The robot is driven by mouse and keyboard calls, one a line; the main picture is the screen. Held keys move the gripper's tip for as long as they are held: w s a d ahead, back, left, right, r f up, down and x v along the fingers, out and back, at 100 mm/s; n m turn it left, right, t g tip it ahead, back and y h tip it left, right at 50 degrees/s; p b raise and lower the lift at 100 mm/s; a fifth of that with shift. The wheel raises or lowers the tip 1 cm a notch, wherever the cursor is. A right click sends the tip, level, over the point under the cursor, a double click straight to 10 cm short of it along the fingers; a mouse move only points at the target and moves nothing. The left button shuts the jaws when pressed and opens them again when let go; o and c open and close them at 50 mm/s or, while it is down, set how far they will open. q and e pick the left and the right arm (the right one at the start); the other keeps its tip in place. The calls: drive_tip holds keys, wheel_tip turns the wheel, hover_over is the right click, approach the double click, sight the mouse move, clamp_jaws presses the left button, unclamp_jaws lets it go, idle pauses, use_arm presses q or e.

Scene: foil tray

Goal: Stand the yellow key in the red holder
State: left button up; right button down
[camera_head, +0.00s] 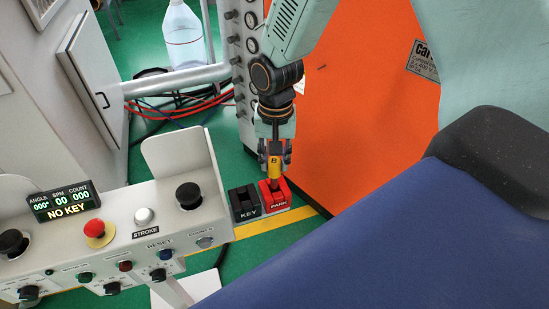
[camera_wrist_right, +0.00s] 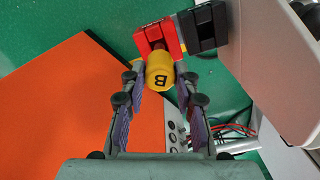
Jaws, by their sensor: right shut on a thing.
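The yellow key (camera_head: 274,166), marked B, is upright between the fingers of my right gripper (camera_head: 274,150), which is shut on it. The key's lower end meets the red holder (camera_head: 276,199), labelled PARK; how deep it sits I cannot tell. In the right wrist view the key (camera_wrist_right: 160,72) is between the fingertips, with the red holder (camera_wrist_right: 172,32) just beyond it. My left gripper is not in view.
A black holder (camera_head: 245,203) labelled KEY adjoins the red one on its left. A control console (camera_head: 165,190) with knobs stands to the left, its display (camera_head: 66,203) reading NO KEY. An orange panel (camera_head: 360,100) rises close on the right.

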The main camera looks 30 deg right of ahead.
sight(274, 194)
drive_tip(key=shift+w+d+f+b, duration=0.15)
drive_tip(key=shift+f+b, duration=0.2)
drive_tip(key=shift+f, duration=0.1)
drive_tip(key=shift+w+d+f+b, duration=0.15)
drive_tip(key=shift+f+b, duration=0.15)
drive_tip(key=shift+f, duration=0.15)
drive_tip(key=shift+s+a+f+b, duration=0.25)
drive_tip(key=shift+f+b, duration=0.1)
drive_tip(key=shift+b, duration=0.3)
drive_tip(key=shift+w+d+f, duration=0.15)
drive_tip(key=shift+w+f, duration=0.1)
drive_tip(key=shift+f, duration=0.55)
drive_tip(key=shift+s, duration=0.1)
drive_tip(key=shift+s+r, duration=0.1)
drive_tip(key=c, duration=1.3)
unclamp_jaws()
drive_tip(key=o, duration=0.4)
